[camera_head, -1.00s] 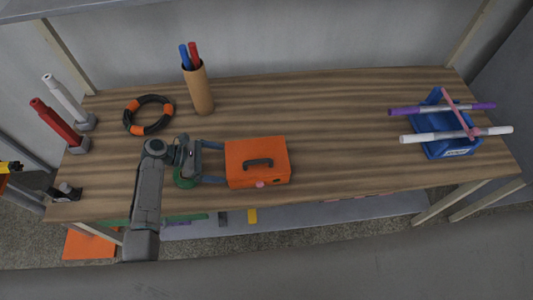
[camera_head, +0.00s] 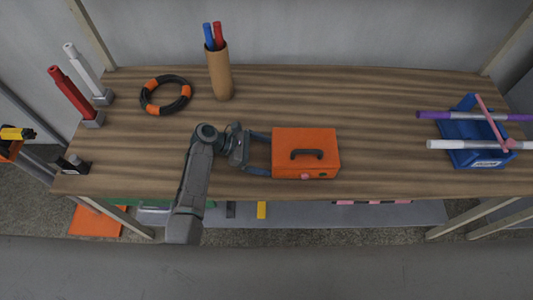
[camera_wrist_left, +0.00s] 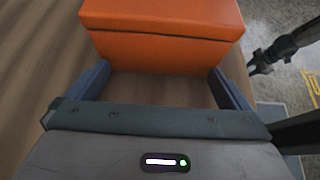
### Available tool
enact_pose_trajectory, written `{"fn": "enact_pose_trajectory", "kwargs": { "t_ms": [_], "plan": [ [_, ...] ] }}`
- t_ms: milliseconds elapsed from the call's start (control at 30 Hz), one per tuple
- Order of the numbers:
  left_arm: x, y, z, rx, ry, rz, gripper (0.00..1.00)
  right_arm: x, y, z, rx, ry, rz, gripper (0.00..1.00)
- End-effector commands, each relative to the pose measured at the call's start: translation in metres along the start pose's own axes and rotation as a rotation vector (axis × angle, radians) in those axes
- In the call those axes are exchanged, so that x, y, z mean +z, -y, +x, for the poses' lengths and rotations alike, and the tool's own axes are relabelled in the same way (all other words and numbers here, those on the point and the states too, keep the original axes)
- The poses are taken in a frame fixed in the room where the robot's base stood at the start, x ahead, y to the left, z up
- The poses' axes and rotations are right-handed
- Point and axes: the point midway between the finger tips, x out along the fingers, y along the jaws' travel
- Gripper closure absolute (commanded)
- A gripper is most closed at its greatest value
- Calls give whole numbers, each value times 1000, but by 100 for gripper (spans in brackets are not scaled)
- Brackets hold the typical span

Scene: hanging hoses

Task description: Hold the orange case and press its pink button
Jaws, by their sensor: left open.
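The orange case (camera_head: 305,147) stands on the wooden table near its front edge, with a dark handle on top. Its pink button (camera_head: 304,177) shows low on the front side. My left gripper (camera_head: 269,155) is open at the case's left side, its two blue fingers pointing at it. In the left wrist view the case (camera_wrist_left: 162,35) is ahead of the fingertips (camera_wrist_left: 158,74), and bare table shows between the fingers. I cannot tell whether the tips touch the case. A dark gripper-like part (camera_wrist_left: 262,62), seemingly my right gripper, shows at the right there; its jaws are unclear.
A black and orange ring (camera_head: 165,96) and a brown holder (camera_head: 219,76) with red and blue sticks stand behind. A blue bin (camera_head: 467,130) with rods across it is at the right. The table between case and bin is clear.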

Motion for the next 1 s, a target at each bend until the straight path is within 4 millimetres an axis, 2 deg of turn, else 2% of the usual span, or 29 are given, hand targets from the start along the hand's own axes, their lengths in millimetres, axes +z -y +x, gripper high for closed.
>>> {"fn": "enact_pose_trajectory", "kwargs": {
  "t_ms": [133, 433, 933, 1000],
  "plan": [
    [0, 0, 7, -1, 1, -1, 0, 0, 0, 0, -1, 0, 0, 64],
    [0, 0, 8, 0, 0, -1, 0, 0, 1, 0, -1, 0, 0, 64],
    [0, 0, 8, 0, 0, 0, 98, 0, 0, 0, -1, 0, 0, 64],
    [0, 0, 8, 0, 0, 0, 100, 0, 0, 0, -1, 0, 0, 64]
  ]
}}
